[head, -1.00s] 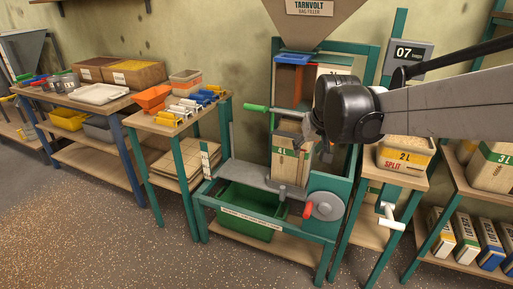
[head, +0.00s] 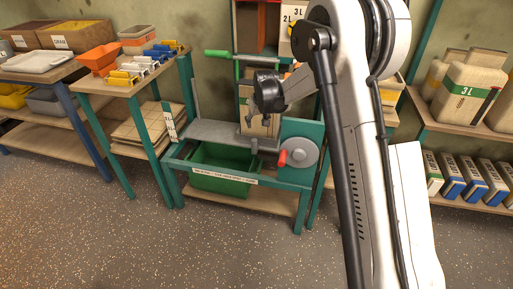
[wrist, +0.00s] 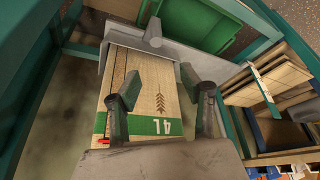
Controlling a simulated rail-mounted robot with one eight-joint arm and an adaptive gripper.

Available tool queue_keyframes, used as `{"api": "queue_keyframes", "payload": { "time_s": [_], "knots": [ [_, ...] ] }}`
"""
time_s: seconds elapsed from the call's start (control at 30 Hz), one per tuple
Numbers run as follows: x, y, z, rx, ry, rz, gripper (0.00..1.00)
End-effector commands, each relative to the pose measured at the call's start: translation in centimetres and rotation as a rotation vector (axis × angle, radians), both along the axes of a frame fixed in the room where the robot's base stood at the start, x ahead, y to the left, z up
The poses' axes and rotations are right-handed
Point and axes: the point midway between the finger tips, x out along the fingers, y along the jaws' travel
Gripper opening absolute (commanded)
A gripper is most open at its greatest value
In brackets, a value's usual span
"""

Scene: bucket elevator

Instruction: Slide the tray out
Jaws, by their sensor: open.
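A grey metal tray-like plate (head: 215,133) lies across the front of the green bag-filler frame. It also shows in the wrist view (wrist: 185,58), with a grey knob (wrist: 152,36) at its edge. A 4L box (head: 244,115) stands at the plate's right part, and fills the middle of the wrist view (wrist: 150,95). My gripper (wrist: 163,95) is open, with its two fingers apart over the box. In the head view my wrist partly hides the box, and I cannot tell whether the fingers touch it. A green bin (head: 225,180) sits below the plate.
A grey disc with a red handle (head: 298,153) is right of the plate. A side table with yellow scoops (head: 122,77) stands left. Open floor lies in front.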

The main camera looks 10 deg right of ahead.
Motion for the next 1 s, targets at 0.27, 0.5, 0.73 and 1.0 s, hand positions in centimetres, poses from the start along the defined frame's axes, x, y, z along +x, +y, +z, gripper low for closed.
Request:
{"api": "queue_keyframes", "payload": {
  "time_s": [0.27, 0.5, 0.73, 1.0],
  "knots": [
    [1.7, 0.0, -4.3, 0.000, 0.012, 0.007, 0.41],
    [2.5, 0.1, -6.3, 0.000, 0.012, 0.008, 0.41],
    [4.0, 0.3, -10.3, 0.000, 0.012, 0.008, 0.41],
    [5.9, 0.5, -14.6, 0.000, 0.012, 0.008, 0.41]
  ]
}}
